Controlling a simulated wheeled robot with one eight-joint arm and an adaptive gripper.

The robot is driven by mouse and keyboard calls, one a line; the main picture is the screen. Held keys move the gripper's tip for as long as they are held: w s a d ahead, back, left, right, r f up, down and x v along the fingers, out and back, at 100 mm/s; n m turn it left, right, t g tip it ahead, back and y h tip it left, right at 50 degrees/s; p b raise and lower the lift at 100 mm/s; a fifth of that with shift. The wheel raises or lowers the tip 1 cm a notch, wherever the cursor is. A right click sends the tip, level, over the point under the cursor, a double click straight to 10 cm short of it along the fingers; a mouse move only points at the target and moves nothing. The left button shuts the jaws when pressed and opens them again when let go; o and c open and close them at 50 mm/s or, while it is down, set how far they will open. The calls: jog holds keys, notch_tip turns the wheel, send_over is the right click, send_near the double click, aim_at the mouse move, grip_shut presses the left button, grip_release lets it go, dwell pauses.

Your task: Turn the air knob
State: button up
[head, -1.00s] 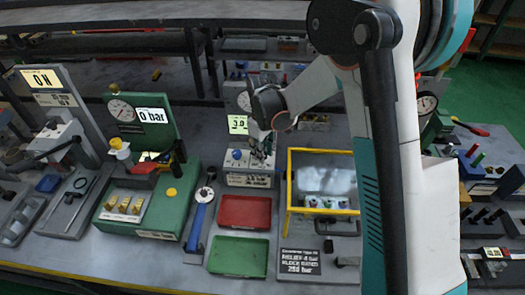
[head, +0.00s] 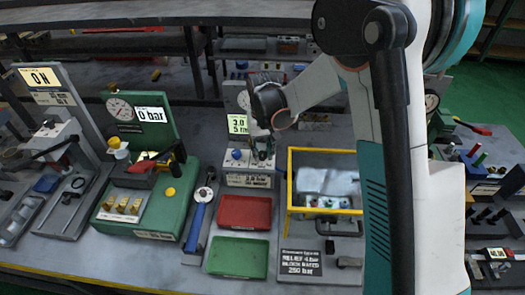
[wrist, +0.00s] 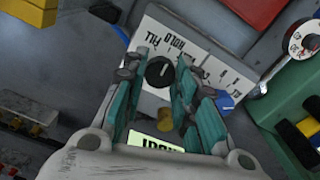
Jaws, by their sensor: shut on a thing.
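The grey control box (head: 247,181) stands behind the red tray, with a blue knob (head: 236,154) on its left side. In the wrist view, a round black knob (wrist: 159,72) with a white pointer line sits on the box's pale labelled face, and the blue knob (wrist: 227,102) is to its right. My gripper (wrist: 158,75) has its teal fingers on either side of the black knob and is shut on it.
The red tray (head: 244,212) and green tray (head: 237,257) lie in front of the box. A yellow-framed clear guard (head: 289,195) stands close on the right. A green pressure rig (head: 170,211) and a blue-handled tool (head: 196,222) are to the left.

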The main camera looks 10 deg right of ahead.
aim_at(262, 153)
jog(key=shift+m, duration=0.3)
dwell(0.4)
jog(key=o, duration=1.1)
notch_tip(262, 153, up, 12)
